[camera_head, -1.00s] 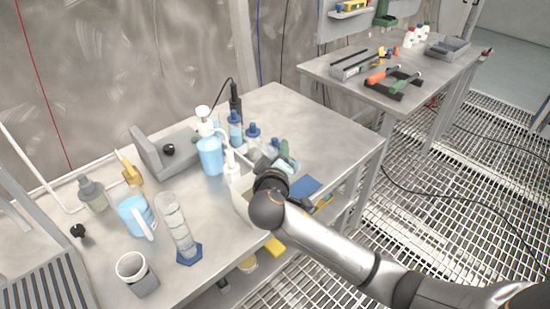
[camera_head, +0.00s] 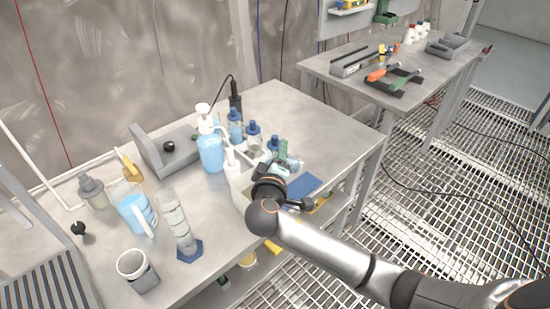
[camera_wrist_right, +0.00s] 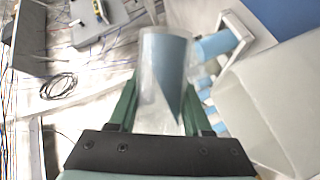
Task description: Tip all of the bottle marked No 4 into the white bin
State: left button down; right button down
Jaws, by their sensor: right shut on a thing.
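My right gripper (camera_head: 282,170) is over the near right part of the bench. In the right wrist view its green fingers (camera_wrist_right: 158,105) are shut on a clear bottle (camera_wrist_right: 163,65) with blue in it. The bottle also shows, tilted, in the head view (camera_head: 291,163). I cannot read any number on it. A large pale box wall, seemingly the bin (camera_wrist_right: 280,95), fills the right of the wrist view, beside the bottle. My left gripper is not in view.
A wash bottle (camera_head: 210,150), blue jug (camera_head: 136,212), tall cylinder (camera_head: 174,222) and grey cup (camera_head: 137,270) stand to the left. The bench's far right is clear.

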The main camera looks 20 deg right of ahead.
jog(key=shift+f+n+t+h, duration=0.3)
jog(key=shift+n+h, duration=0.3)
jog(key=shift+n, duration=0.4)
jog(key=shift+a+f+n+t, duration=0.25)
jog(key=shift+n+t, duration=0.15)
jog(key=shift+n, duration=0.6)
jog(key=shift+w+a+r+n+t+h, duration=0.1)
jog(key=shift+a+r+n+t+h, duration=0.1)
jog(key=shift+n, duration=0.35)
jog(key=shift+a+r+n+t+h, duration=0.1)
jog(key=shift+n+t+h, duration=0.1)
jog(key=shift+n, duration=0.35)
